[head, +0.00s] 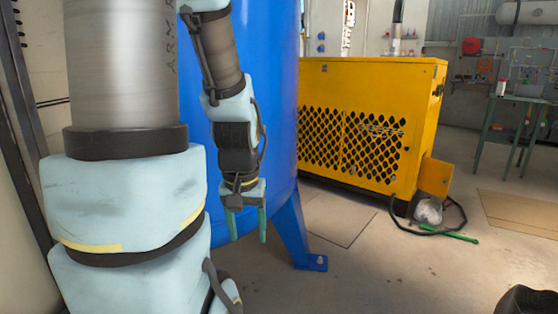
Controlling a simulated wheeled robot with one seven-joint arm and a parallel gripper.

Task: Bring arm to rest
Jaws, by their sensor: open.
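My gripper (247,224) hangs down near the middle of the head view, at the end of my arm. Its two green fingers point at the floor and stand apart with nothing between them. The gripper appears in front of the lower part of a large blue tank (275,110). I cannot tell how much space lies between the arm and the tank. My arm's thick upper links fill the left side of the view and hide part of the tank.
A yellow machine (425,120) with grille panels stands right of the tank. A tank leg (290,232) is bolted to the floor. A black hose (462,218) and a clear bag (428,211) lie by the machine. A green table (515,100) is at far right. Floor in front is mostly clear.

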